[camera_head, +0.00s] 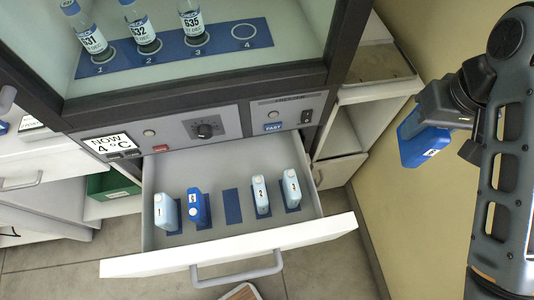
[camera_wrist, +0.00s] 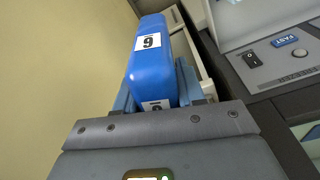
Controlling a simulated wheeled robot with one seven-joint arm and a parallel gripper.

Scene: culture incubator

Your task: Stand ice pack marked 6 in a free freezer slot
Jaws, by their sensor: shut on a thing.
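My gripper (camera_head: 428,128) is shut on a blue ice pack (camera_head: 418,146), held in the air at the right by the yellow wall. In the wrist view the ice pack (camera_wrist: 152,62) sits between the fingers, and its white label shows a 6. The open freezer drawer (camera_head: 228,256) is below and to the left, well apart from the gripper. Its middle slot (camera_head: 232,206) is a bare dark blue rectangle. Standing packs occupy the other slots: a pale one (camera_head: 166,213) and a blue one (camera_head: 194,206) to the left, and two pale ones (camera_head: 261,195) (camera_head: 291,188) to the right.
The drawer handle (camera_head: 238,272) sticks out in front. Above is the incubator's control panel (camera_head: 200,130), with labelled bottles on a blue numbered strip (camera_head: 173,50) behind glass. White shelves (camera_head: 350,130) stand between the incubator and the wall. A green bin (camera_head: 110,184) is at left.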

